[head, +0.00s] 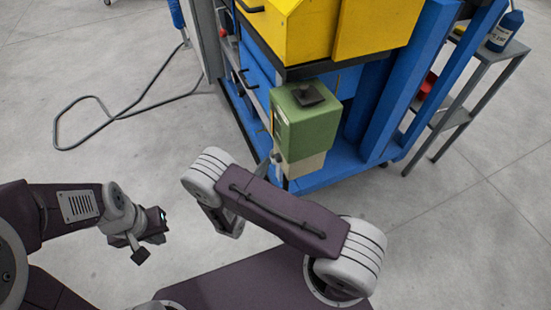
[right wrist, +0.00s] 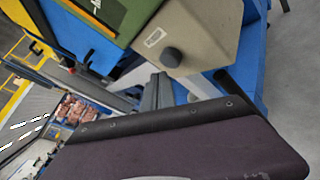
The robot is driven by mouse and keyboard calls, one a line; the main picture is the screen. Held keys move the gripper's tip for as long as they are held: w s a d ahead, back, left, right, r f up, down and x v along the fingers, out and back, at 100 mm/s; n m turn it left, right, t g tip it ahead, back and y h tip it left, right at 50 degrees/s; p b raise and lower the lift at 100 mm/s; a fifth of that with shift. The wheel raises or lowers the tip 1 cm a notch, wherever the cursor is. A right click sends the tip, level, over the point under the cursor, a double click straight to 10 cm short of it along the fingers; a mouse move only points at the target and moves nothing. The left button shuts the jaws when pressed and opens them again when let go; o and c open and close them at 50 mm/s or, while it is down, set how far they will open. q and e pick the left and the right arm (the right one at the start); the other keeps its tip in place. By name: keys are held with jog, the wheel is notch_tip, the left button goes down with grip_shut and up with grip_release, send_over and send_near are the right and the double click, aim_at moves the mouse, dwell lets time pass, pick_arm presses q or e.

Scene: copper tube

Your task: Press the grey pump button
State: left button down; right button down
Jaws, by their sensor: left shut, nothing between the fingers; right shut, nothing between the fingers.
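The grey pump button (right wrist: 172,57) is a dark round knob on the beige lower face of a green and beige box in the right wrist view. In the head view, the green box (head: 305,125) hangs at the front of the cart, with its beige part (head: 303,168) below. My right gripper (right wrist: 159,88) is shut and empty, its tips just below the button in the picture; I cannot tell whether they touch it. In the head view, my right forearm mostly hides this gripper. My left gripper (head: 142,248) is shut and empty at lower left, away from the box.
A blue cart (head: 375,125) with a yellow case (head: 375,25) on top stands behind the box. A black knob (head: 307,94) sits on the green box. A grey side table (head: 475,85) holds a blue bottle (head: 506,28).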

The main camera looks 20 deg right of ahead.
dwell(0.7)
jog(key=shift+d, duration=0.45)
jog(key=shift+d+p, duration=0.3)
jog(key=shift+d, duration=0.2)
dwell(0.5)
dwell(0.4)
jog(key=shift+a, duration=0.9)
jog(key=shift+s+a+b, duration=0.1)
jog(key=shift+a+b, duration=0.7)
jog(key=shift+a, duration=1.75)
jog(key=shift+s, duration=0.1)
